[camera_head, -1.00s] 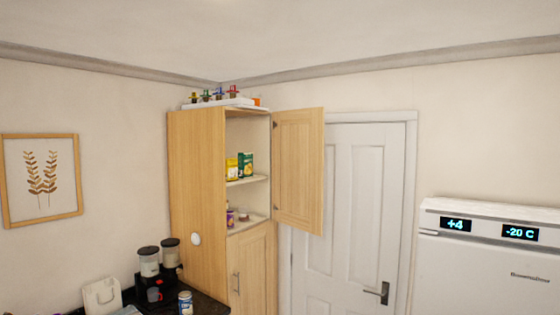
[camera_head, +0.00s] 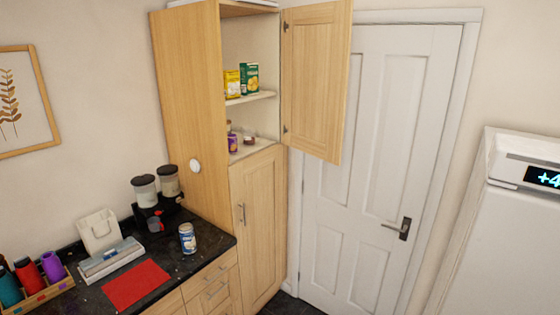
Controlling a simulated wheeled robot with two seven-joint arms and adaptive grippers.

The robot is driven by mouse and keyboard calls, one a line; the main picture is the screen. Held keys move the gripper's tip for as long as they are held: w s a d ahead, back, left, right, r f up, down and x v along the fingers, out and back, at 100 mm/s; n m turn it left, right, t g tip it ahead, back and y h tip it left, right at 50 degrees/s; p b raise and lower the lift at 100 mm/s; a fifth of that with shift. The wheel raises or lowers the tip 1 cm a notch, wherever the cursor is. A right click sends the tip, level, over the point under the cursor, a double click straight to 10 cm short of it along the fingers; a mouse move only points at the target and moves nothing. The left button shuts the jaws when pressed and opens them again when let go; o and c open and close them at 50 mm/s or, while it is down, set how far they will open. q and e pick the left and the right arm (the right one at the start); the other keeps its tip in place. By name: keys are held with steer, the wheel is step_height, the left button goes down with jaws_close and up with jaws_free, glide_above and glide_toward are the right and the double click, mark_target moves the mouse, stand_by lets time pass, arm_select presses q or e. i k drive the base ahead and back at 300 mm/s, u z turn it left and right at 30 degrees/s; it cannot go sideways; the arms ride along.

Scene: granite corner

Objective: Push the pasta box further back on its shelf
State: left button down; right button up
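Two boxes stand upright side by side on the middle shelf (camera_head: 262,97) of the open tall wooden cupboard (camera_head: 187,105). One is a yellow box (camera_head: 232,84) on the left. The other is a green box (camera_head: 250,78) with a yellow patch on the right. Their labels are too small to read, so I cannot tell which is the pasta box. Both appear close to the shelf's front edge. Neither of my grippers is in view.
The cupboard door (camera_head: 316,80) stands open to the right. A purple jar (camera_head: 232,142) and small items sit on the lower shelf. The dark counter (camera_head: 205,245) holds a can (camera_head: 187,238), dispensers (camera_head: 157,195) and a red mat (camera_head: 136,285). A white door (camera_head: 365,150) is closed.

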mark_target(250, 72)
steer(key=i, duration=3.15)
steer(key=u, duration=1.35)
